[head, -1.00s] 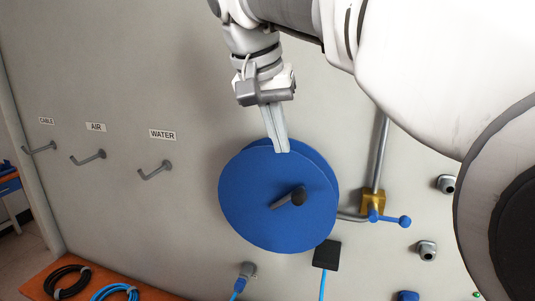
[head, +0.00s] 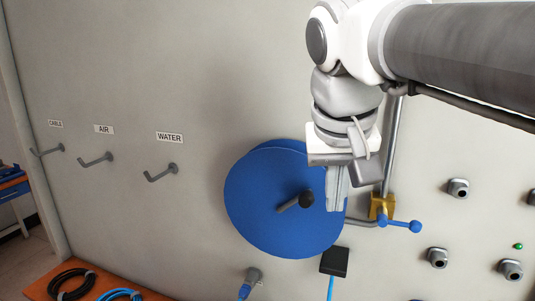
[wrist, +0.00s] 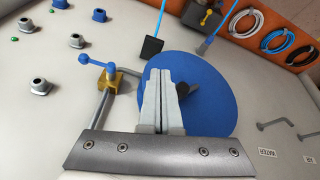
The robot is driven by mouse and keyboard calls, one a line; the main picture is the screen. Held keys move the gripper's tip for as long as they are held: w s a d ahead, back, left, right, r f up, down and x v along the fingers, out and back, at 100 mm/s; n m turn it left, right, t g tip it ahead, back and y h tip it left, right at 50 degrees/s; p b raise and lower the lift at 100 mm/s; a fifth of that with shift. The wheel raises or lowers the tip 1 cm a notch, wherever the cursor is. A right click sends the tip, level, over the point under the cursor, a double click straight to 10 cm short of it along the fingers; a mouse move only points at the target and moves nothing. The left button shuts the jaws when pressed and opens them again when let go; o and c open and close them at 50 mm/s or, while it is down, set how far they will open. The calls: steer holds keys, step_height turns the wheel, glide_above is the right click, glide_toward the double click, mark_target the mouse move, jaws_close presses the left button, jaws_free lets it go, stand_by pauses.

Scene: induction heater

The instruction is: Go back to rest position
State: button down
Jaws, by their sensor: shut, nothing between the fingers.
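My gripper (head: 336,208) is shut and empty, pointing down in front of the right part of the blue disc-shaped reel (head: 265,215) on the grey wall panel. In the head view it hides part of the reel's right side, near the dark crank handle (head: 295,202). In the wrist view the closed fingers (wrist: 161,80) stand in front of the reel (wrist: 212,95), whose handle (wrist: 188,88) is partly behind them. I cannot tell how far the fingertips are from the reel.
A brass valve with a blue lever (head: 398,224) sits on a pipe right of the reel. Grey sockets (head: 458,188) stick out farther right. Three hooks labelled CABLE, AIR and WATER (head: 161,172) are at left. Coiled hoses (head: 70,284) lie on an orange surface below.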

steer(key=s+d+f+b, duration=0.1)
steer(key=s+d+f, duration=0.1)
steer(key=s+f, duration=0.3)
steer(key=s+d+f+n+t+y+b, duration=0.1)
steer(key=s+f, duration=0.3)
steer(key=f, duration=0.9)
steer(key=shift+s+d, duration=0.35)
steer(key=shift+d, duration=0.25)
steer(key=shift+a, duration=0.2)
